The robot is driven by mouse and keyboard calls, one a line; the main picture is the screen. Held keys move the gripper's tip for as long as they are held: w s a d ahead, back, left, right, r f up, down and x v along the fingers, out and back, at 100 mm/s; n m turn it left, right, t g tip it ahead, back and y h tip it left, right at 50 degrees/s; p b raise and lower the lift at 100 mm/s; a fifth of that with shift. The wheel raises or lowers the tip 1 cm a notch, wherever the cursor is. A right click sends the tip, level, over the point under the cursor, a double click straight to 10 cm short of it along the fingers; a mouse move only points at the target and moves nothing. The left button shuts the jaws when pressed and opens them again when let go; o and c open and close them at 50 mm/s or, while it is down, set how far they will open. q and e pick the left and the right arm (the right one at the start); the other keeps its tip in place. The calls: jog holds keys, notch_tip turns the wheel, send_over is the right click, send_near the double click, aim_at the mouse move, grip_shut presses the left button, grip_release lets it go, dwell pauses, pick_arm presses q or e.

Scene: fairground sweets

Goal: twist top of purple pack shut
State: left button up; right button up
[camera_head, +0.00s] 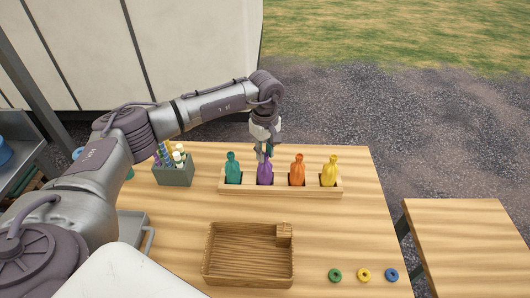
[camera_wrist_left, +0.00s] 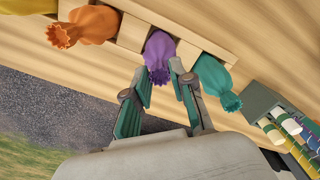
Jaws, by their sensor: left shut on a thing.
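The purple pack (camera_head: 265,174) stands upright in a wooden rack (camera_head: 281,189), between a teal pack (camera_head: 233,168) and an orange pack (camera_head: 297,170). A yellow pack (camera_head: 329,171) stands at the rack's right end. My left gripper (camera_head: 264,153) points down from above, shut on the top of the purple pack. In the left wrist view the purple pack (camera_wrist_left: 159,52) has a frilled top, which lies between the two fingers (camera_wrist_left: 158,84). The fingers partly hide its neck in the head view. My right gripper is not in view.
A dark green box (camera_head: 174,176) with several sticks stands left of the rack. A wooden tray (camera_head: 207,262) sits in front. Green (camera_head: 334,275), yellow (camera_head: 364,275) and blue rings (camera_head: 391,275) lie at the front right. The tabletop between rack and rings is clear.

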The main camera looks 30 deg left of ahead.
pick_arm(q)
jog(key=m+b, duration=0.3)
jog(key=m, duration=0.2)
jog(key=shift+f, duration=0.1)
jog(key=shift+m+b, duration=0.55)
jog(key=shift+m, duration=0.55)
jog(key=o, duration=0.7)
jog(key=shift+r+p, duration=1.35)
jog(key=shift+r, duration=1.3)
